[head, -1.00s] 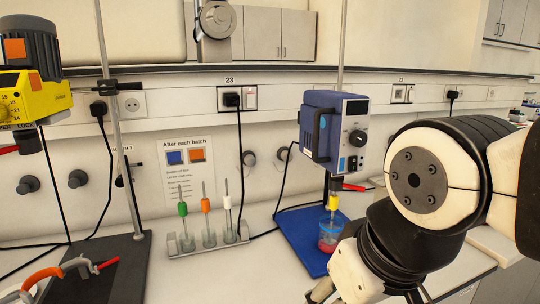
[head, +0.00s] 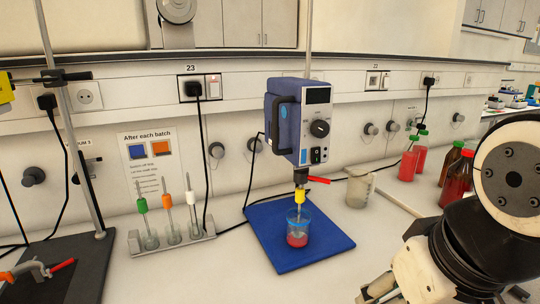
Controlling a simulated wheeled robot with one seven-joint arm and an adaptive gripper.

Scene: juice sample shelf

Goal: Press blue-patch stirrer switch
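The blue overhead stirrer (head: 285,122) hangs on a pole at the middle of the head view. Its grey front carries a dark display, a black knob and, below it, a black rocker switch (head: 316,155). A light blue patch (head: 303,156) sits to the left of the switch. The stirrer's yellow-collared shaft (head: 300,197) reaches down into a beaker of red liquid (head: 298,237) on the blue base plate (head: 330,247). My gripper (head: 378,290) shows only in part at the bottom edge, below and right of the stirrer, apart from it. Its fingertips are not clear.
A rack (head: 134,243) with several coloured-collar stirring rods stands left of the base plate. A sheet headed "After each batch" (head: 152,170) is on the wall. A clear jug (head: 359,190) and red bottles (head: 457,180) stand to the right. A wall outlet (head: 192,90) holds a plug.

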